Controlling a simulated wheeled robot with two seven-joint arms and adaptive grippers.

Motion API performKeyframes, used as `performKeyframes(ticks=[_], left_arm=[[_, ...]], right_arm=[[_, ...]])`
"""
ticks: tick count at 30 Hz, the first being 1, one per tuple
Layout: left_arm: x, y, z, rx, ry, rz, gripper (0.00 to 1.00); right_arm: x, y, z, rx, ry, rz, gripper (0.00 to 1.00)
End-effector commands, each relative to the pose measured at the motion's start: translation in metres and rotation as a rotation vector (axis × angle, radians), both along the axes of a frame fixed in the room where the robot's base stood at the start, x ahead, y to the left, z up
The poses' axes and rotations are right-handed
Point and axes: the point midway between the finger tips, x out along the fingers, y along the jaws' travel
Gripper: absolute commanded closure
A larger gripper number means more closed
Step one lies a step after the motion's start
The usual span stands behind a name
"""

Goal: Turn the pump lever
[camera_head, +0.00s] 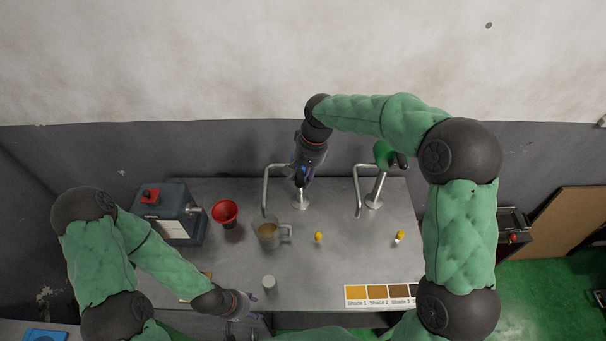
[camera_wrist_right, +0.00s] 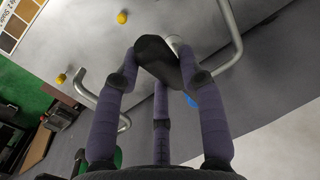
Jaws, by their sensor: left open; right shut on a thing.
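Two pumps with bent metal spouts stand at the back of the grey bench. My right gripper (camera_head: 303,177) is at the top of the left pump (camera_head: 301,202) and hides most of its head. In the right wrist view its fingers (camera_wrist_right: 160,65) close around a black lever (camera_wrist_right: 155,50). A small blue part (camera_wrist_right: 190,101) shows behind the fingers. The other pump (camera_head: 374,200) has a green head (camera_head: 384,153) and a black lever (camera_head: 400,161), apart from my grippers. My left gripper (camera_head: 242,306) is open and empty at the bench's front edge.
A metal mug (camera_head: 267,236), a red funnel (camera_head: 225,212) and a grey machine with a red button (camera_head: 150,195) stand to the left. A small pale cylinder (camera_head: 269,282) is near my left gripper. Yellow-topped pieces (camera_head: 319,237) and a shade chart (camera_head: 377,294) lie further right.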

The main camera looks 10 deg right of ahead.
Motion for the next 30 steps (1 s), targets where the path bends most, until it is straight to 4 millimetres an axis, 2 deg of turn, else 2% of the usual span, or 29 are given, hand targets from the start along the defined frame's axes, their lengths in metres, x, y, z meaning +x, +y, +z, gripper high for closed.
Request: performKeyframes(ticks=[1, 3, 10, 15, 25, 26, 28, 30], left_arm=[[0.0, 0.0, 0.012, 0.0, -0.001, 0.0, 0.5], [0.0, 0.0, 0.021, 0.0, -0.001, 0.0, 0.5], [0.0, 0.0, 0.045, 0.0, -0.001, 0.0, 0.5], [0.0, 0.0, 0.051, 0.0, -0.001, 0.0, 0.5], [0.0, 0.0, 0.05, 0.0, 0.0, 0.0, 0.5], [0.0, 0.0, 0.05, 0.0, 0.0, 0.0, 0.5], [0.0, 0.0, 0.05, 0.0, 0.0, 0.0, 0.5], [0.0, 0.0, 0.05, 0.0, 0.0, 0.0, 0.5]], right_arm=[[0.002, -0.001, 0.008, 0.003, 0.016, -0.002, 1.0], [0.004, -0.001, 0.013, 0.008, 0.041, -0.001, 1.0], [0.011, -0.002, 0.025, 0.024, 0.118, -0.001, 1.0], [0.013, -0.003, 0.028, 0.031, 0.147, 0.0, 1.0], [0.014, -0.003, 0.027, 0.032, 0.149, 0.0, 1.0], [0.014, -0.003, 0.027, 0.032, 0.149, 0.0, 0.58], [0.014, -0.003, 0.027, 0.033, 0.15, 0.001, 0.38], [0.013, -0.003, 0.027, 0.033, 0.15, 0.001, 0.36]])
